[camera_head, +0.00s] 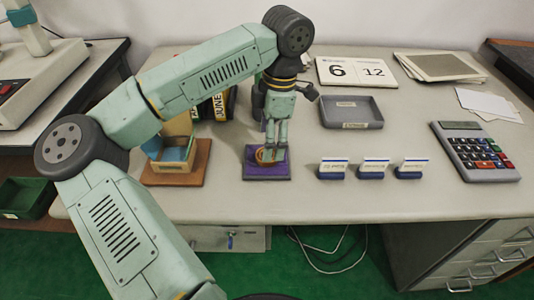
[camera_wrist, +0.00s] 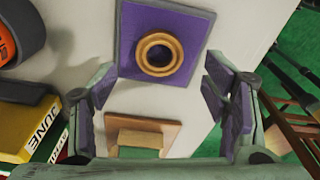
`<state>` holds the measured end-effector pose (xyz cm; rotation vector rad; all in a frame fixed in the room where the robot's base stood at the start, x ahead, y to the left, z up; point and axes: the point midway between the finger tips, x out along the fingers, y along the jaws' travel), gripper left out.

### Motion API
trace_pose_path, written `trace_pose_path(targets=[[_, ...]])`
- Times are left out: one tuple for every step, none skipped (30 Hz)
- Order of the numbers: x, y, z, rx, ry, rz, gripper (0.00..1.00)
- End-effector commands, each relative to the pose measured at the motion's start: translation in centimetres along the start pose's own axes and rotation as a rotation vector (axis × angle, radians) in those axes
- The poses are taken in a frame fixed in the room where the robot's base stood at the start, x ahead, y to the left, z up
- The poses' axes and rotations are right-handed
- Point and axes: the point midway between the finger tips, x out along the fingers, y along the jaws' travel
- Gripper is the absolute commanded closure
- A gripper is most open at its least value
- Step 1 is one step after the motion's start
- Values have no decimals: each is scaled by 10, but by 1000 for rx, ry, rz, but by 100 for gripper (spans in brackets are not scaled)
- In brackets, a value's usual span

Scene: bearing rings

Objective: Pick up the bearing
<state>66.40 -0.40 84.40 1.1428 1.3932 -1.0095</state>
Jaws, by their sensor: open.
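The bearing is an orange-gold ring (camera_wrist: 160,38) with a dark centre. It lies flat on a square purple pad (camera_wrist: 196,22) with a grey edge. In the head view the bearing (camera_head: 264,158) shows partly behind my fingers, on the purple pad (camera_head: 266,175) near the desk's front edge. My gripper (camera_head: 275,152) points down over the pad, its fingertips close to the ring. In the wrist view my gripper (camera_wrist: 158,75) is open and empty. The ring is above the gap between the fingers in that picture, and I see no contact.
Three small blue-based label holders (camera_head: 371,174) stand right of the pad. A grey tray (camera_head: 351,111) is behind them, and a calculator (camera_head: 475,150) is far right. A wooden stand (camera_head: 178,175) is left of the pad. A yellow box marked JUNE (camera_wrist: 30,128) shows in the wrist view.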

Motion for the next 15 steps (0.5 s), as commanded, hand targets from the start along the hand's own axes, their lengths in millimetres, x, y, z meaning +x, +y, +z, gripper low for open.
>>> trace_pose_path(targets=[[6, -1, 1, 2, -2, -4, 31], [10, -1, 2, 2, -2, -5, 31], [17, 0, 2, 2, -3, -4, 31], [22, 0, 2, 1, -3, -3, 31], [26, 0, 2, 1, -2, -3, 31], [30, 0, 2, 1, -1, -2, 31], [32, 0, 2, 1, -2, -1, 31], [34, 0, 2, 1, -2, -1, 31], [36, 0, 2, 1, -2, -1, 31], [37, 0, 2, 1, -2, 0, 31], [37, 0, 2, 1, -2, 0, 31], [37, 0, 2, 1, -2, 1, 31], [37, 0, 2, 1, -2, 1, 31], [37, 0, 2, 1, -2, 1, 31], [37, 0, 2, 1, -2, 1, 31]])
